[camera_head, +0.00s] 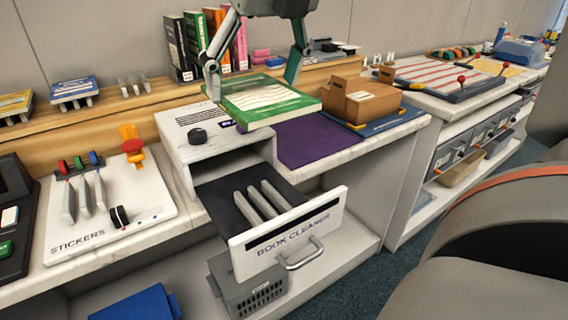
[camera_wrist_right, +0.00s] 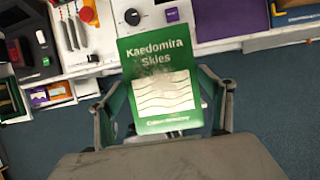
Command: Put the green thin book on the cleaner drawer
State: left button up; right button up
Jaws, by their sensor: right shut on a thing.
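The thin green book (camera_head: 304,103) is held flat above the book cleaner's right edge and the purple mat. In the right wrist view the book (camera_wrist_right: 155,62) shows its green cover with the title "Kaedomira Skies" and a smudge. My right gripper (camera_head: 252,86) is shut on the book, with one finger at each side edge. The cleaner drawer (camera_head: 290,240), white and labelled "BOOK CLEANER", is pulled open, with pale bars on its dark inside. The book is above and behind the drawer, apart from it. My left gripper is not in view.
The white cleaner body (camera_head: 190,150) with a black knob stands behind the drawer. A purple mat (camera_head: 315,142) and a cardboard box (camera_head: 370,105) lie to the right. A stickers panel (camera_head: 110,215) with levers is at left. Upright books (camera_head: 180,50) stand behind. A grey basket (camera_head: 255,293) sits below.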

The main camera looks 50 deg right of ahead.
jog(key=shift+s+f, duration=0.1)
jog(key=shift+f, duration=0.2)
jog(key=b, duration=0.3)
send_over(261, 198)
jog(key=s, duration=0.1)
notch_tip(261, 198, down, 14)
jog(key=shift+a+f, duration=0.15)
jog(key=shift+f, duration=0.5)
notch_tip(261, 198, down, 4)
jog(key=shift+s+b, duration=0.1)
jog(key=shift+b, duration=0.45)
jog(key=shift+f, duration=0.2)
jog(key=shift+r, duration=0.15)
jog(key=shift+f, duration=0.2)
jog(key=o, duration=1.2)
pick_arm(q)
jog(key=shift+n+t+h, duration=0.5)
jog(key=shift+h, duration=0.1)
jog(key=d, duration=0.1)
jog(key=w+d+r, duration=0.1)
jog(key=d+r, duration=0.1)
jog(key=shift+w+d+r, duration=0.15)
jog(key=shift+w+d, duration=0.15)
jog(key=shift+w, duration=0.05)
